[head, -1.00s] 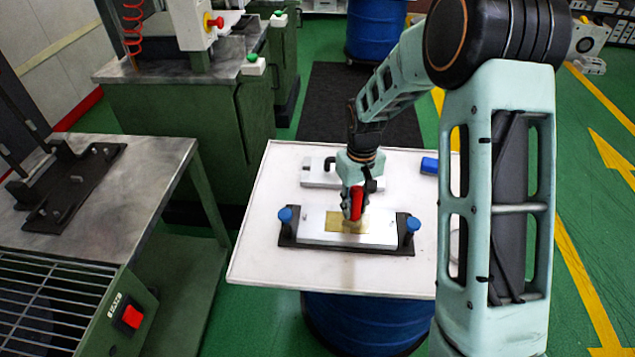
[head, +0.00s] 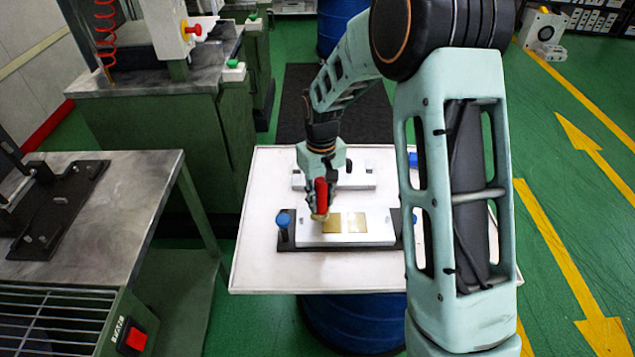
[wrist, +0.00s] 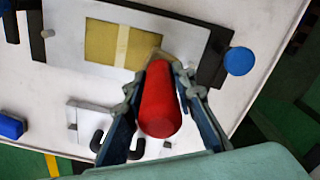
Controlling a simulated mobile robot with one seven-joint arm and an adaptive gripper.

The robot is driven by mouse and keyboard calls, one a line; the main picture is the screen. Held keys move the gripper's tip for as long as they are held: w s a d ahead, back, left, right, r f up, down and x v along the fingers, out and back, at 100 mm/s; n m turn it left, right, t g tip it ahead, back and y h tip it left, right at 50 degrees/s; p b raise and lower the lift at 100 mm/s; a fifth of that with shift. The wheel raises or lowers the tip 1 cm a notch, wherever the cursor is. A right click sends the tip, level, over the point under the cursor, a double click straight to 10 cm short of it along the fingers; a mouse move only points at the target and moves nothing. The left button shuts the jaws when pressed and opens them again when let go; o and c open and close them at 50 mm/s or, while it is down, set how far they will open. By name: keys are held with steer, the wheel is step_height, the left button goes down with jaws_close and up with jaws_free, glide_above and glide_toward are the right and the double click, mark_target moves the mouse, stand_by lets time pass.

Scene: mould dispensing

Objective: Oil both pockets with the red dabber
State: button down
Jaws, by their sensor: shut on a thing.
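My gripper (head: 320,188) is shut on the red dabber (head: 321,195), also large in the wrist view (wrist: 160,105). The dabber's pale tip points down at the left end of the gold pocket area. I cannot tell if it touches. The silver mould plate (head: 383,228) lies in a black base (head: 287,240). Its left pocket (head: 332,224) and right pocket (head: 357,222) are gold, divided by a thin pale strip. In the wrist view they show as two gold patches (wrist: 100,42), the one nearer the dabber partly behind its tip.
A blue knob (head: 283,218) stands at the base's left end; my arm partly hides the right one. A second silver plate (head: 357,181) with dark handles lies behind. A blue block (wrist: 10,126) sits on the white table (head: 265,275). A steel bench (head: 120,200) stands left.

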mark_target(322, 180)
steer(key=shift+s+d+r, duration=0.1)
steer(key=shift+d+r, duration=0.05)
steer(key=shift+r, duration=0.5)
steer(key=shift+r+p, duration=1.65)
steer(key=shift+r, duration=0.6)
